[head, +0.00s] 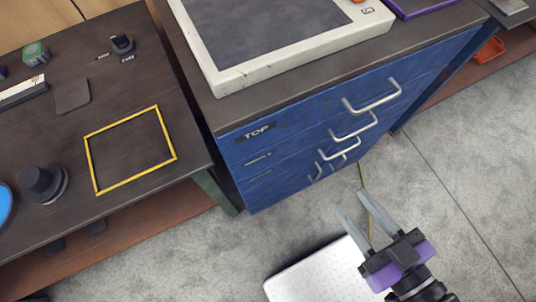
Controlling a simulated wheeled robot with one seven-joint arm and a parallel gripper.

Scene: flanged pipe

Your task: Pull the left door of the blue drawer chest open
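The blue drawer chest (265,150) stands in the middle of the head view, its front seen steeply from above. Several drawers with wide silver handles (372,106) are stacked at the top of the front. Below them are two short handles close together; the left one, a left door handle (318,171), is small and foreshortened. The door panels are hard to make out, and everything on the front looks closed. My gripper (353,198) is at lower right, in front of the chest. Its two pale fingers are apart with nothing between them, and they appear clear of the handles.
A dark workbench (215,290) is on the left with a yellow frame (131,149) on its top. A white-rimmed tray (230,83) lies on the chest top. A thin yellowish strip (362,178) runs along the floor behind my fingers. Grey floor (455,205) is open at right.

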